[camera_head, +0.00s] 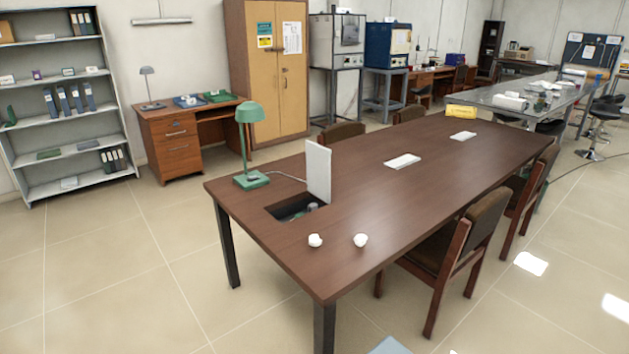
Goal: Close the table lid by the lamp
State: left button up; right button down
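The table lid (318,173) is a white panel standing upright, open, at the far edge of a rectangular opening (284,211) in the dark brown table (382,217). Some small things lie inside the opening, too small to tell. The green lamp (249,145) stands on the table just left of the lid, its base (251,180) behind the opening. A cord runs from the lamp toward the lid. Neither of my grippers is in view.
Two crumpled white pieces (315,240) lie on the table in front of the opening. Two other white lids (402,161) lie flat farther along. Chairs (459,246) stand along the right side. A yellow object (460,112) sits at the far end. The floor (125,270) at left is clear.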

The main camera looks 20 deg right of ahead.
aim_at(317, 157)
jog(key=k+l+u, duration=0.1)
jog(key=l, duration=0.3)
jog(key=k+l+u, duration=0.1)
jog(key=l, duration=0.25)
jog(key=k+l+u, duration=0.1)
jog(key=l, duration=0.25)
jog(key=k+l+u, duration=0.1)
jog(key=l, duration=0.25)
jog(key=k+l+u, duration=0.1)
jog(key=l, duration=0.25)
jog(key=l+u, duration=0.15)
jog(key=l, duration=0.5)
jog(key=l+u, duration=0.1)
jog(key=l, duration=0.6)
jog(key=l+u, duration=0.15)
jog(key=l, duration=0.55)
jog(key=l+u, duration=0.15)
jog(key=l, duration=0.5)
jog(key=k+l+u, duration=0.1)
jog(key=l, duration=0.55)
jog(key=l+u, duration=0.15)
jog(key=l, duration=1.4)
jog(key=i, duration=0.05)
